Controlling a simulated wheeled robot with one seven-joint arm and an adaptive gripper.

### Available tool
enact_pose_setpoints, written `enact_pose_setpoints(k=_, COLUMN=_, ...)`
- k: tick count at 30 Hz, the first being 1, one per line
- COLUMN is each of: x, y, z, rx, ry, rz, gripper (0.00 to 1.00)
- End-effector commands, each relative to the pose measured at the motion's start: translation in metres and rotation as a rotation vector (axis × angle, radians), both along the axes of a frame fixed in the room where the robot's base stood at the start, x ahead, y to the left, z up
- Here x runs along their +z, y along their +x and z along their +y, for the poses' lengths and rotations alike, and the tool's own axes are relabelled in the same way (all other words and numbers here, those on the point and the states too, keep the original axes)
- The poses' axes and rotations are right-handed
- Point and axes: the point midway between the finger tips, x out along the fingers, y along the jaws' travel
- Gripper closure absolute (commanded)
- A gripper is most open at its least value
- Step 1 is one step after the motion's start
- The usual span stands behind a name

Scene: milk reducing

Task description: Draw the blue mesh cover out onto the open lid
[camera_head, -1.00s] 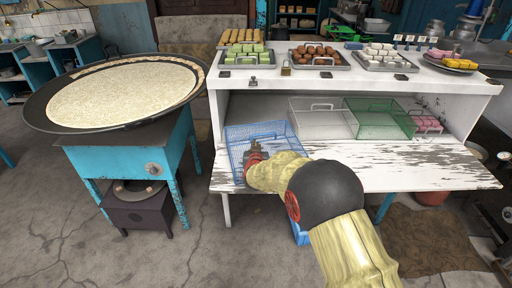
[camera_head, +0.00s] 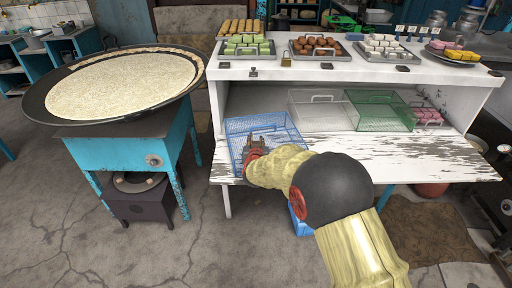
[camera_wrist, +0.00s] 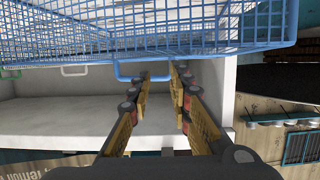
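The blue mesh cover (camera_head: 236,124) sits at the left end of the white cabinet's lower compartment, its front part over the open lid (camera_head: 400,158). The lid is folded down level, with worn white paint. My gripper (camera_head: 256,143) is at the cover's near side in the head view, partly hidden by my wrist. In the wrist view, the cover (camera_wrist: 200,28) fills the top, and its blue handle (camera_wrist: 129,76) lies across the tips of my gripper (camera_wrist: 160,73). The two fingers stand apart with a gap between them. Whether they touch the handle is unclear.
A clear mesh cover (camera_head: 318,112) and a green one (camera_head: 385,112) stand further right in the compartment. Trays of sweets (camera_head: 317,48) line the cabinet top. A large round pan (camera_head: 110,88) stands at the left. The lid's middle and right are bare.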

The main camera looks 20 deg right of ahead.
Motion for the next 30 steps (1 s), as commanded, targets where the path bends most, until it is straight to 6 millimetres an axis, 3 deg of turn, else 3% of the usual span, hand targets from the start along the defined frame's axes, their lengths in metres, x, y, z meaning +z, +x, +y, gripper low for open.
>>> enact_pose_setpoints(k=9, x=0.021, y=-0.056, z=0.017, rx=-0.001, ry=0.001, rz=-0.004, gripper=0.8)
enact_pose_setpoints(k=15, x=0.027, y=-0.078, z=0.024, rx=0.0, ry=0.001, rz=-0.004, gripper=0.8)
enact_pose_setpoints(k=30, x=0.031, y=-0.085, z=0.026, rx=0.002, ry=0.002, rz=-0.002, gripper=0.8)
